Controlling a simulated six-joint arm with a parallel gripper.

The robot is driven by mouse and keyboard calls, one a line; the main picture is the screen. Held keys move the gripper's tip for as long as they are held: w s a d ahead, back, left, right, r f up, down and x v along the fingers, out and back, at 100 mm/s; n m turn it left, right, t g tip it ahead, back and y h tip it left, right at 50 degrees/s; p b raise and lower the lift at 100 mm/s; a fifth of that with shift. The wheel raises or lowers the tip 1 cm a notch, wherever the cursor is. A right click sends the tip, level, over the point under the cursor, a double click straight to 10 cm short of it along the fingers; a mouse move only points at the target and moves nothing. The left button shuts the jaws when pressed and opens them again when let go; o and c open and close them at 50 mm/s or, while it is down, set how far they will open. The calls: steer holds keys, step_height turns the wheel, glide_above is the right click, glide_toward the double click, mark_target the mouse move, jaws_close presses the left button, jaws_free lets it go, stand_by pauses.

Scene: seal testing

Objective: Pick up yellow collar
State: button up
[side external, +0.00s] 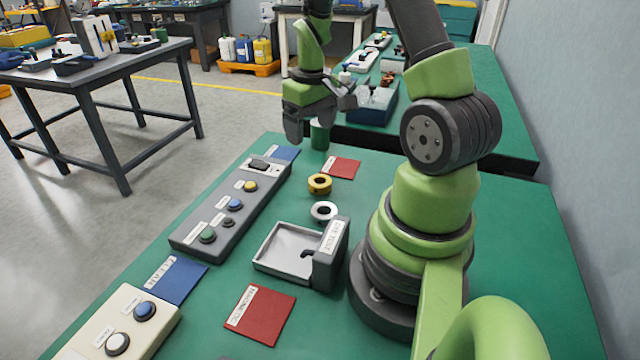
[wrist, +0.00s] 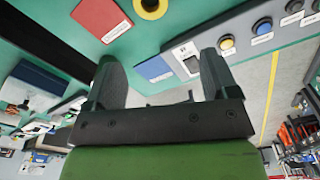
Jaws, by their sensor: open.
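The yellow collar (side external: 319,184) is a short ring with a dark hole, lying on the green table near the middle in the side view. In the wrist view the yellow collar (wrist: 150,7) is cut off by the top edge. My gripper (side external: 306,135) hangs above the far end of the table, behind and a little left of the collar, apart from it. In the wrist view my gripper's two fingers (wrist: 160,80) are spread with nothing between them.
A white ring (side external: 324,211) lies in front of the collar. A red card (side external: 342,167) lies just behind it. A grey button panel (side external: 232,207) stands left, and a metal tray (side external: 290,251) in front.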

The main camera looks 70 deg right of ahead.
glide_above(320, 178)
steer(key=shift+g, duration=0.3)
steer(key=f, duration=0.7)
steer(key=shift+a, duration=0.25)
steer(key=shift+s+a+f, duration=0.15)
steer(key=shift+a+f, duration=0.05)
steer(key=shift+f, duration=1.2)
steer(key=shift+s+a+f, duration=0.1)
steer(key=shift+a+f, duration=0.1)
steer(key=shift+f, duration=1.2)
steer(key=shift+c, duration=0.2)
steer(key=c, duration=1.1)
